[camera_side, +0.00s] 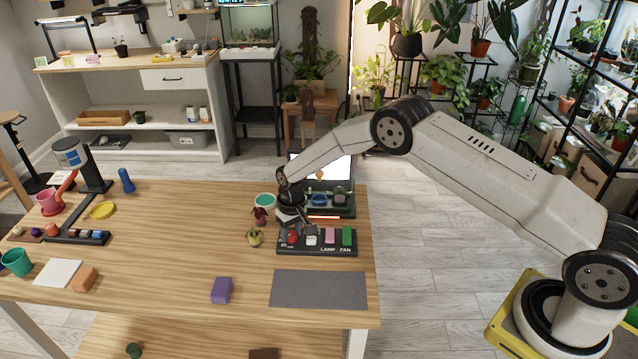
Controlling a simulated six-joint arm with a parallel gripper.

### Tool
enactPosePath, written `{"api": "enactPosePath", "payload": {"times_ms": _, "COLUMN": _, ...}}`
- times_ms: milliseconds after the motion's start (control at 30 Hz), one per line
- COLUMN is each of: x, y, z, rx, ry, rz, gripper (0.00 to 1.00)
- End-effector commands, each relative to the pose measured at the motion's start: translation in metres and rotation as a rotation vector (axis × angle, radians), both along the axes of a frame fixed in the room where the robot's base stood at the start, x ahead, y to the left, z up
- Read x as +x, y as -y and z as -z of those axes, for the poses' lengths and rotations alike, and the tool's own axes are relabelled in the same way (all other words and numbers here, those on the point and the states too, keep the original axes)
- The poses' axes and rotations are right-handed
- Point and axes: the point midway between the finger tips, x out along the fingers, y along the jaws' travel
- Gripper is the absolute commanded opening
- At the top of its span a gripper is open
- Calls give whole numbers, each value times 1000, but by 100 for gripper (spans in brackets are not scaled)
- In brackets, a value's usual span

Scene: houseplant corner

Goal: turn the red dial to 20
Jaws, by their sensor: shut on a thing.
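The red dial (291,238) is at the left end of a dark control panel (288,250) marked LAMP and FAN, near the right side of the wooden table. My gripper (294,228) reaches down to the panel from above and is shut on the red dial. The fingers partly cover the dial, and its pointer and scale numbers are too small to read. To the right of the dial on the panel are a white piece (311,240), a pink switch (329,236) and a green switch (347,236).
A dark tray with small pots (341,199) is behind the panel. A grey mat (318,289) lies in front, with a purple block (221,290) beside it. The table's middle is clear.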

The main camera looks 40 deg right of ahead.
Motion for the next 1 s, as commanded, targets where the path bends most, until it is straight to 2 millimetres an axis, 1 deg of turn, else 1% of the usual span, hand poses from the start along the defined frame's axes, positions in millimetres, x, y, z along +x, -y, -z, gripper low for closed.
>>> {"api": "enactPosePath", "payload": {"times_ms": 300, "x": 0, "y": 0, "z": 0, "rx": 0, "ry": 0, "rz": -2, "gripper": 0}}
{"api": "enactPosePath", "payload": {"times_ms": 333, "x": 0, "y": 0, "z": 0, "rx": 0, "ry": 0, "rz": -2, "gripper": 49}}
{"api": "enactPosePath", "payload": {"times_ms": 367, "x": 0, "y": 0, "z": 0, "rx": 0, "ry": 0, "rz": -2, "gripper": 58}}
{"api": "enactPosePath", "payload": {"times_ms": 400, "x": 0, "y": 0, "z": 0, "rx": 0, "ry": 0, "rz": -1, "gripper": 60}}
{"api": "enactPosePath", "payload": {"times_ms": 767, "x": 0, "y": 0, "z": -2, "rx": 0, "ry": 0, "rz": -1, "gripper": 60}}
{"api": "enactPosePath", "payload": {"times_ms": 867, "x": 0, "y": 0, "z": -6, "rx": 0, "ry": 1, "rz": -1, "gripper": 60}}
{"api": "enactPosePath", "payload": {"times_ms": 1000, "x": 1, "y": 1, "z": -17, "rx": 0, "ry": 1, "rz": -1, "gripper": 60}}
